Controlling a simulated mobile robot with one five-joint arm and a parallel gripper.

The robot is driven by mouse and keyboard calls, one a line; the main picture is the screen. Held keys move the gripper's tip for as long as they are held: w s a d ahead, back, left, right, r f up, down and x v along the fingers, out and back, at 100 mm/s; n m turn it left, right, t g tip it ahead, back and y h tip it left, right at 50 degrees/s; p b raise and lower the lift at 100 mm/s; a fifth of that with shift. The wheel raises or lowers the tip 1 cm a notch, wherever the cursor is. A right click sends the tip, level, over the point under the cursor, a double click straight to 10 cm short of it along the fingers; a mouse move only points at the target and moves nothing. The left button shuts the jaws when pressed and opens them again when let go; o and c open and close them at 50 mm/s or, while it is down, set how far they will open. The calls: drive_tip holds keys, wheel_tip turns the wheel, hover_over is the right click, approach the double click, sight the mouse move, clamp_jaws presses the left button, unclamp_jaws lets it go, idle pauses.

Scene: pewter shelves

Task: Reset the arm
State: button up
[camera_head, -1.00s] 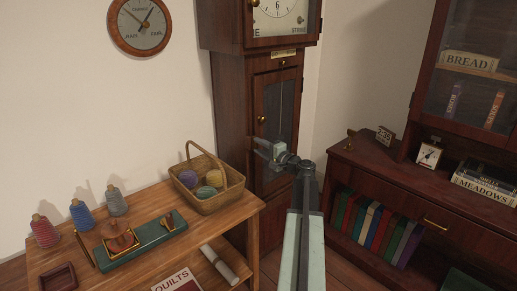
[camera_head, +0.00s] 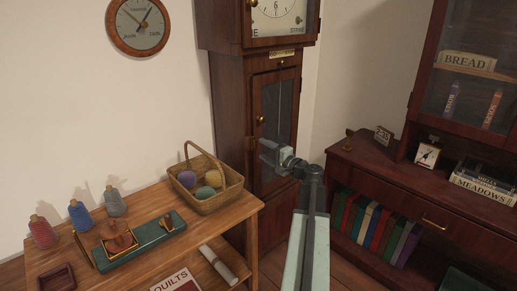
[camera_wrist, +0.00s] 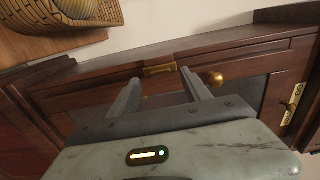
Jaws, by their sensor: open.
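My gripper (camera_head: 266,148) is stretched out in front of the dark wooden grandfather clock's lower case (camera_head: 230,120). In the wrist view my gripper's two grey fingers (camera_wrist: 158,95) are spread apart with nothing between them. They point toward the clock's dark wood, where a brass plate (camera_wrist: 159,70) and a brass knob (camera_wrist: 215,79) show beyond the fingertips. My gripper is open and empty.
A wicker basket with yarn balls (camera_head: 212,204) stands on the wooden table (camera_head: 197,240) at left, with thread spools (camera_head: 80,214) beside it. A dark cabinet (camera_head: 400,190) with books, a small clock (camera_head: 426,155) and a glass-fronted hutch stands at right.

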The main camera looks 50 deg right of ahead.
drive_tip(key=shift+s+a, duration=0.2)
drive_tip(key=shift+s, duration=1.65)
